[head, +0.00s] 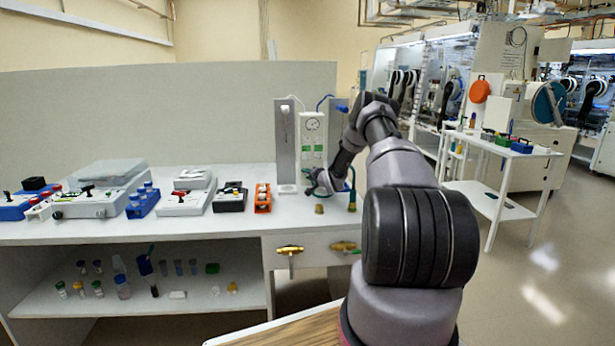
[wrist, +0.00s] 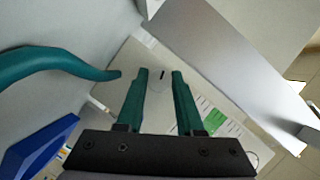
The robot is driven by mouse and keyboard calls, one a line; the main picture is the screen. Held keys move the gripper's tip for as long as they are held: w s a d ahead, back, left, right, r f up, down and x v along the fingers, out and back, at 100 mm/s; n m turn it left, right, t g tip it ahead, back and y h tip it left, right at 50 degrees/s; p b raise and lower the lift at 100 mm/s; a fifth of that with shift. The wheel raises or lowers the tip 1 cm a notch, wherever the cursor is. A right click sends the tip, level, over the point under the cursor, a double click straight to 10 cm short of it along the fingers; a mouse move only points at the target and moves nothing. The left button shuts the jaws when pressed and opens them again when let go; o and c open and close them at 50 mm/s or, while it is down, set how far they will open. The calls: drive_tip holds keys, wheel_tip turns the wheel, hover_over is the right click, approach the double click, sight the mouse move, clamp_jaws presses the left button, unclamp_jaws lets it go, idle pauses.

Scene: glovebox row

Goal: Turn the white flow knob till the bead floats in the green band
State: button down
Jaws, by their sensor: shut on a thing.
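In the wrist view my gripper's teal fingers (wrist: 160,76) are closed on the white flow knob (wrist: 161,80), which shows a short black line between the fingertips. Green marks (wrist: 214,121) on the panel show beside the right finger, partly hidden by it. I cannot make out the bead in either view.
A grey upright post (head: 286,140) stands left of the panel. A teal hose (wrist: 50,62) curves close to the left finger. An orange rack (head: 263,198) and several devices stand on the bench to the left. Brass valves (head: 290,250) are on the bench front.

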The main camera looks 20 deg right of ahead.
drive_tip(key=n+g+h, duration=0.1)
drive_tip(key=n, duration=0.2)
drive_tip(key=shift+a, duration=0.15)
drive_tip(key=n+g+h, duration=0.1)
drive_tip(key=n+h, duration=0.1)
drive_tip(key=n, duration=0.1)
drive_tip(key=shift+a, duration=0.1)
drive_tip(key=n+h, duration=0.2)
drive_tip(key=n, duration=0.1)
drive_tip(key=shift+a+g, duration=0.1)
drive_tip(key=shift+g, duration=0.3)
drive_tip(key=n+h, duration=0.2)
drive_tip(key=n, duration=0.1)
drive_tip(key=shift+h, duration=0.3)
idle(0.4)
drive_tip(key=c, duration=0.5)
unclamp_jaws()
drive_tip(key=shift+c, duration=0.2)
